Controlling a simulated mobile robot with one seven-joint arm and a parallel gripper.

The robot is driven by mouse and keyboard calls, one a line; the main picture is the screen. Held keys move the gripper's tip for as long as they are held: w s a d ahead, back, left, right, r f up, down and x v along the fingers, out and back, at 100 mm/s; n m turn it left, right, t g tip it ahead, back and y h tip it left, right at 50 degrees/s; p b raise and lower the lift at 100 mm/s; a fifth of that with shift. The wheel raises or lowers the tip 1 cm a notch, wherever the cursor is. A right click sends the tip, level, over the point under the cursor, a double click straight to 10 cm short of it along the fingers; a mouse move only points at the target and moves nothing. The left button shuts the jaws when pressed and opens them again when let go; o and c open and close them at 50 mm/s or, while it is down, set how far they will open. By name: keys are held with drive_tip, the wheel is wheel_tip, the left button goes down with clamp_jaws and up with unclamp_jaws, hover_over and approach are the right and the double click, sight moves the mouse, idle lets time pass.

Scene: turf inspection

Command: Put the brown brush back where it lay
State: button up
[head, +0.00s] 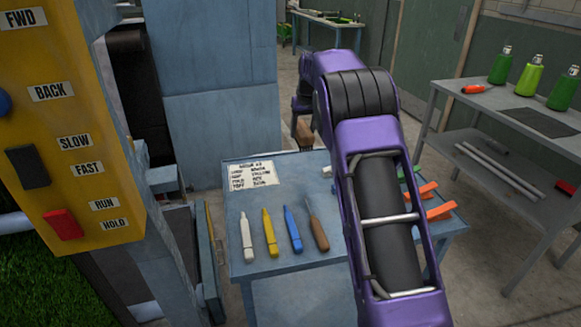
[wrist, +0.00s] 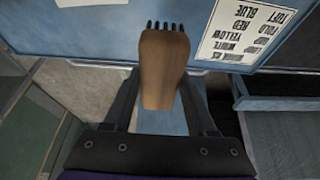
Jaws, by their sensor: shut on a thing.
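The brown brush (wrist: 164,70) is between the fingers of my gripper (wrist: 160,82) in the wrist view, with its dark bristles pointing away from me. My gripper is shut on it. In the head view the brush (head: 305,134) shows as a small brown piece below my gripper (head: 302,118), over the far edge of the blue table (head: 290,169). My purple arm hides part of the table's right side. I cannot tell from these frames where the brush lay before.
A white tool (head: 247,237), a yellow tool (head: 269,233), a blue tool (head: 292,230) and a brown-handled pointed tool (head: 317,232) lie in a row. A lettered card (head: 251,174) lies behind them. Orange pieces (head: 440,211) are at right. A yellow control panel (head: 75,120) stands left.

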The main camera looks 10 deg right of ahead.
sight(305, 135)
drive_tip(key=shift+w+a, duration=0.15)
wheel_tip(305, 135, down, 10)
drive_tip(key=shift+b, duration=0.5)
drive_tip(key=o, duration=1.3)
drive_tip(key=v, duration=1.2)
drive_tip(key=shift+r, duration=0.1)
